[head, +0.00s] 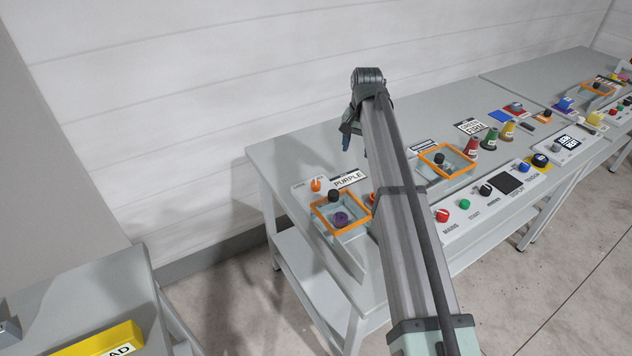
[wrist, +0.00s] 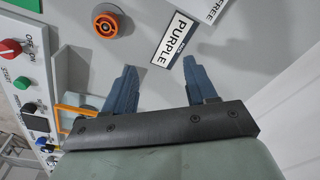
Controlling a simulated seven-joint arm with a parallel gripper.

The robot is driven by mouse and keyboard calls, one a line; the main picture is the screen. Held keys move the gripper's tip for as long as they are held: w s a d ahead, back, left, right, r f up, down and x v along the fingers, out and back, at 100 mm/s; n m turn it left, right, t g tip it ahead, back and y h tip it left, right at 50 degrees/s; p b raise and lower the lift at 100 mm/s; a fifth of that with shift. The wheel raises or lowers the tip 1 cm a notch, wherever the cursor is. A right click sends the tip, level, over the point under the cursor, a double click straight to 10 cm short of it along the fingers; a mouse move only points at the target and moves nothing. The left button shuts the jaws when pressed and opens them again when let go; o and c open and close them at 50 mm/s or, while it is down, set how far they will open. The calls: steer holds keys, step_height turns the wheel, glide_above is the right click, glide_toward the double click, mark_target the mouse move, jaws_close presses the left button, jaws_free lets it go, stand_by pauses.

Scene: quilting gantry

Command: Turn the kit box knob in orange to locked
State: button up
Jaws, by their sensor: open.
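An orange knob (head: 316,185) stands on the table at the left, beside small lettering too small to read and a white PURPLE label (head: 348,180). Which way it points is not clear. A second orange round part (head: 372,198) shows partly behind my arm. In the wrist view an orange round knob with a dark centre (wrist: 106,23) lies left of the PURPLE label (wrist: 172,40); it seems to be the second one, but I cannot be sure. My gripper (head: 353,143) is open and empty above the table behind the label; its blue fingers (wrist: 159,67) are well apart.
A clear, orange-rimmed box (head: 340,222) with a black knob and purple contents stands in front of the orange knob. Another orange-rimmed box (head: 447,160), spools (head: 490,139) and a control panel (head: 485,195) are to the right. The table's back left is clear.

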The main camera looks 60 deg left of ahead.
step_height(320, 180, up, 2)
steer(key=r+n+h, duration=0.1)
glide_above(316, 183)
step_height(316, 183, down, 14)
steer(key=shift+a+f, duration=0.1)
steer(key=shift+f, duration=0.05)
stand_by(0.3)
steer(key=c, duration=1.1)
